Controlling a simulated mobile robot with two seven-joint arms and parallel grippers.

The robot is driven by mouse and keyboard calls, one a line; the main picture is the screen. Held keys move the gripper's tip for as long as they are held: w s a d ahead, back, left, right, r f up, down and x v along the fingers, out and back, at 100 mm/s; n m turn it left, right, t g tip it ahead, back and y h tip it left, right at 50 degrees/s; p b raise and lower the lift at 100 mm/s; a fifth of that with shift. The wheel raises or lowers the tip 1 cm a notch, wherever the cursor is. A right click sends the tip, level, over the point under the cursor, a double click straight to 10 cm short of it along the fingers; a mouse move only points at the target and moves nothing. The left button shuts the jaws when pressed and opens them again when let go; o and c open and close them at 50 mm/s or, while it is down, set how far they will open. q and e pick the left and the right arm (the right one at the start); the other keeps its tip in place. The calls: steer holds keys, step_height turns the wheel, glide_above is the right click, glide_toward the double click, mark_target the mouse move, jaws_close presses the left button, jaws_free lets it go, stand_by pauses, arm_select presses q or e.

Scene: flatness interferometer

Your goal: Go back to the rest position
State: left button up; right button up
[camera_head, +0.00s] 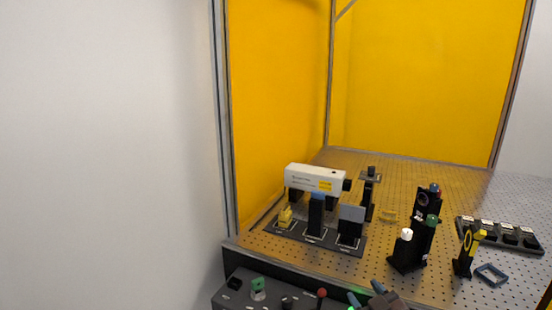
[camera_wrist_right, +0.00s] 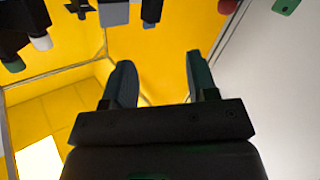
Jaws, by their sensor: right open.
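My right gripper (camera_head: 366,293) shows at the bottom edge of the head view, in front of the optical table's near edge. Its two bluish fingers stand apart with nothing between them. In the right wrist view the same gripper (camera_wrist_right: 160,75) is open and empty, with yellow panels and a pale wall behind the fingers. Most of the right arm is out of the picture. My left gripper is in neither view.
The perforated optical table (camera_head: 290,243) carries a white laser housing (camera_head: 315,178), black optic mounts (camera_head: 427,225), a yellow-topped post (camera_head: 467,250) and a dark tray (camera_head: 500,235). A control panel (camera_head: 262,297) with knobs lies in front, close to the right gripper. Yellow panels (camera_head: 275,100) enclose the table.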

steer(key=s+d+f+m+g+h, duration=0.2)
steer(key=s+d+f+m, duration=0.1)
steer(key=s+f, duration=0.6)
steer(key=s+d+f+m+g+h, duration=0.2)
steer(key=s+f, duration=0.8)
steer(key=s, duration=0.5)
steer(key=d+m, duration=0.1)
steer(key=d, duration=0.1)
steer(key=shift+d+g, duration=0.3)
steer(key=shift+g, duration=0.1)
steer(key=shift+s, duration=0.1)
steer(key=shift+c, duration=1)
steer(key=shift+s+d, duration=0.1)
steer(key=shift+d, duration=0.05)
